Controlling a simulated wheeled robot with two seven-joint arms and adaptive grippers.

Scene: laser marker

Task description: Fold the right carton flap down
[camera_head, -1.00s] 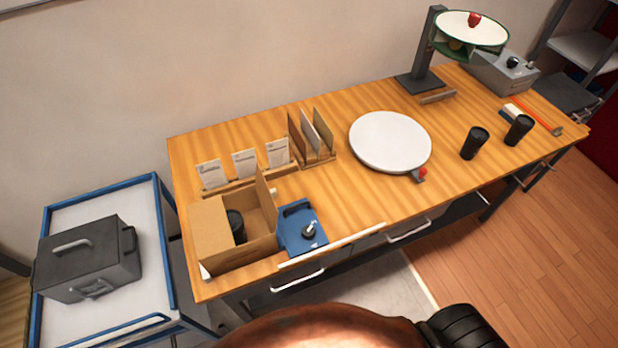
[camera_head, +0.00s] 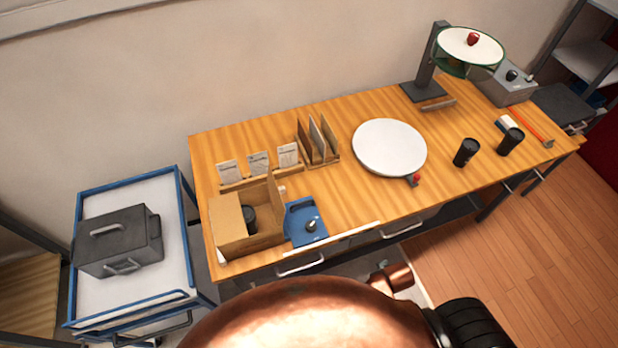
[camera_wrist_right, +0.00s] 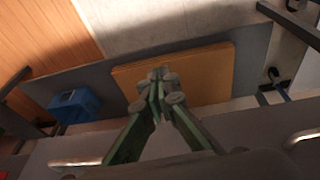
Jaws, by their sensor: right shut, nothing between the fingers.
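The open brown carton (camera_head: 262,241) stands at the left front of the wooden table. Its right flap (camera_head: 274,194) stands upright, while a panel on the left (camera_head: 229,222) lies over part of the opening. A black cylindrical item (camera_head: 249,218) shows inside. My right gripper (camera_wrist_right: 160,88) is shut and empty in the right wrist view, over a brown panel (camera_wrist_right: 205,75); the carton is not recognisable there. The right gripper is outside the head view, well apart from the carton as far as I can tell. My left gripper is not in view.
A blue device (camera_head: 306,223) stands close to the carton's right side. Behind are a card rack (camera_head: 259,163) and an upright divider holder (camera_head: 318,140). A round white plate (camera_head: 390,147) and two black cups (camera_head: 466,152) are farther right. A cart (camera_head: 186,222) stands left.

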